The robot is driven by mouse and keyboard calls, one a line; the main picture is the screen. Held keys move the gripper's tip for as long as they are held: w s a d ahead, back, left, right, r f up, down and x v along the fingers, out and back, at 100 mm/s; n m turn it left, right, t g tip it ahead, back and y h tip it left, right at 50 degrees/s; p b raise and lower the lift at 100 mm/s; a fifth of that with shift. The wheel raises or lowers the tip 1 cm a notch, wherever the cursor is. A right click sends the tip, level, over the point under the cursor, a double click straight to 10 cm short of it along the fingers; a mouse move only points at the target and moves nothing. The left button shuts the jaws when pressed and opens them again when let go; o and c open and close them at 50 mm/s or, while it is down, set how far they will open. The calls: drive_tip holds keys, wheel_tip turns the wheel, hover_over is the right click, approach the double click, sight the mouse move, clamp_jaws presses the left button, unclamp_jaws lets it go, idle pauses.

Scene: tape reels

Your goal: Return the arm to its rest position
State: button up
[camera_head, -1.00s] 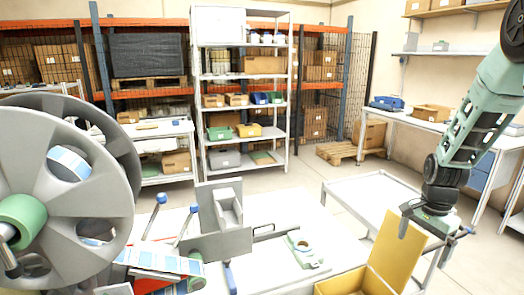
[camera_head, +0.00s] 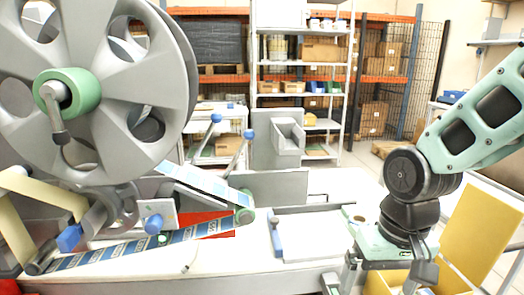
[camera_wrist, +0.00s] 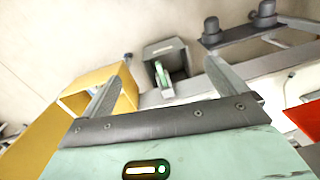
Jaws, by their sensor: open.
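My arm reaches in from the right in the head view and bends down at the wrist. My gripper (camera_head: 385,278) hangs at the lower right, in front of the open yellow box (camera_head: 487,232) as seen from here. In the wrist view, the two grey fingers of my gripper (camera_wrist: 165,85) stand apart with nothing held between them. The yellow box also shows in the wrist view (camera_wrist: 88,80), partly behind the left finger. Part of the box is hidden by my arm in the head view.
A large grey reel (camera_head: 115,85) with a green hub fills the left. Printed blue-and-white tape (camera_head: 150,245) runs below it around a roller. Blue-tipped levers (camera_head: 232,158) and a grey holder (camera_head: 288,145) stand mid-bench. Shelving (camera_head: 300,60) stands behind. The bench front has clear patches.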

drive_tip(key=s+a+f+n+b, duration=0.55)
drive_tip(key=s+a+n, duration=0.2)
drive_tip(key=s, duration=0.35)
wheel_tip(320, 180, up, 13)
drive_tip(key=p, duration=1.2)
drive_tip(key=shift+d+p, duration=0.35)
